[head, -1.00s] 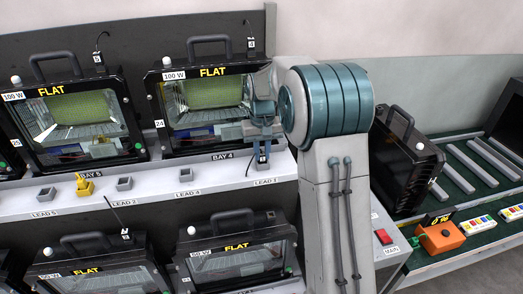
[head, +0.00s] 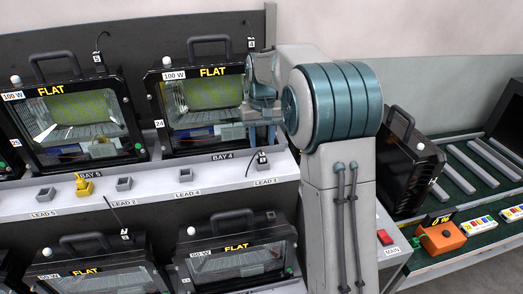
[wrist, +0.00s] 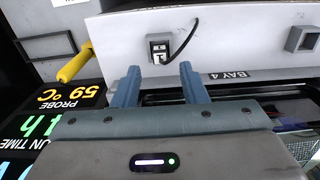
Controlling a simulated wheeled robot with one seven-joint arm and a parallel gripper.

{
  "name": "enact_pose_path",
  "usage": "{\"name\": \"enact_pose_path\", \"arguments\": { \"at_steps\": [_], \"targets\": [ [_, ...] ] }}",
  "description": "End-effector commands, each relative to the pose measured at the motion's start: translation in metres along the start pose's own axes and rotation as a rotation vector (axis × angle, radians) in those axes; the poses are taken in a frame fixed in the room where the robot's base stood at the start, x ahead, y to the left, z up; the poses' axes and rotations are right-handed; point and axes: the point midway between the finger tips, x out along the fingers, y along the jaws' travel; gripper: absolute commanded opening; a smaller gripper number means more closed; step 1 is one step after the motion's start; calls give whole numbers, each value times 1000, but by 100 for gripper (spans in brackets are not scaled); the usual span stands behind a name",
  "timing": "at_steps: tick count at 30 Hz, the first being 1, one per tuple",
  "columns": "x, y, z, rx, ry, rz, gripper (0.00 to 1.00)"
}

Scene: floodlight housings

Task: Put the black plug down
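The black plug (head: 262,158), with a white tag and a thin black cord, stands at the light shelf ledge above the LEAD 3 label. In the wrist view the plug (wrist: 160,48) shows beyond my fingertips, with its cord curving to the right. My gripper (head: 262,118) is above the plug and apart from it. In the wrist view my gripper (wrist: 160,78) has its two fingers spread with nothing between them. Whether the plug is fully seated in a socket is hard to tell.
Floodlight housings (head: 75,112) stand behind the ledge, with more below. A yellow plug (head: 84,184) and empty grey sockets (head: 124,184) are along the ledge to the left. In the wrist view a yellow handle (wrist: 75,62) is left of my fingers. A conveyor (head: 470,167) is at right.

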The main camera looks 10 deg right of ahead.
Motion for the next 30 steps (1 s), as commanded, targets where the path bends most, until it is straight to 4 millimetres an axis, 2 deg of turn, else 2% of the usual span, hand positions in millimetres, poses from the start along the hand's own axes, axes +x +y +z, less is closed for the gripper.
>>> {"name": "enact_pose_path", "arguments": {
  "at_steps": [3, 9, 16, 19, 23, 30],
  "targets": [
    [-27, 0, -1, 0, 4, 0, 39],
    [-60, 0, 0, 0, 2, 0, 39],
    [-72, 0, 1, 0, 0, 0, 39],
    [-74, 0, 8, -1, 7, 0, 39],
    [-81, 0, 36, -2, 36, 2, 39],
    [-81, -1, 123, -5, 119, 3, 39]
  ]
}}
